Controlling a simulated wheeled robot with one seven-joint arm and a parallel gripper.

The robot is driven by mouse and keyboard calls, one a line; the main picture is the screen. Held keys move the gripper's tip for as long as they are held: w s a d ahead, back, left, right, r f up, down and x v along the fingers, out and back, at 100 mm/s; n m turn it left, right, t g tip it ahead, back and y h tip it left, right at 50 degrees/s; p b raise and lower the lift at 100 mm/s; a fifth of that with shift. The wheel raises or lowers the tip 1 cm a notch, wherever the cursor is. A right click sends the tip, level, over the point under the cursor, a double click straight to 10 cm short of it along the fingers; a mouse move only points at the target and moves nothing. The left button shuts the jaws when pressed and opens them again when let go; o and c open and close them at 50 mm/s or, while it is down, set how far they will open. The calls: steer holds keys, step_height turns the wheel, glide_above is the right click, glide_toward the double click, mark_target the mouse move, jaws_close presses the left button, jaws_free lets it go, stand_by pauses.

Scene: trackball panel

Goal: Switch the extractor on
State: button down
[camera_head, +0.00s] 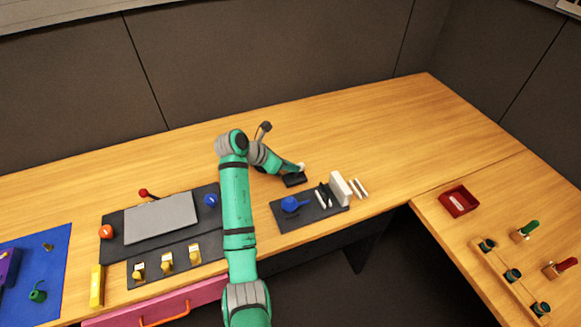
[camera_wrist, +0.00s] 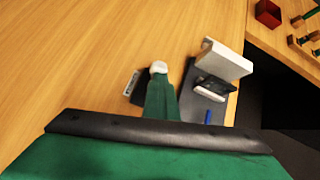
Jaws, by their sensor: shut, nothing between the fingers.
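My gripper (camera_head: 300,168) is shut and empty, pointing down over a small black box (camera_head: 294,181) on the wooden desk. In the wrist view the pale tip of my gripper (camera_wrist: 158,68) is beside or above this box (camera_wrist: 131,84), of which a light-edged strip shows left of the fingers. The fingers hide the rest, and I cannot tell if they touch it. No label reading extractor is legible, so I cannot tell for sure which control is the extractor's, or its switch position.
Left of my arm, another dark panel holds a grey plate (camera_head: 160,218), coloured balls and yellow switches. A red tray (camera_head: 459,200) stands right. The back desk is clear.

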steer(key=shift+d+r, duration=0.1)
steer(key=shift+d, duration=0.45)
steer(key=shift+w+a+r, duration=0.1)
steer(key=shift+a+r, duration=0.1)
steer(key=shift+r, duration=0.3)
steer(key=s+a+r, duration=0.1)
steer(key=a+r, duration=0.2)
steer(key=r, duration=0.5)
steer(key=shift+s+r, duration=0.25)
steer(key=shift+s, duration=0.1)
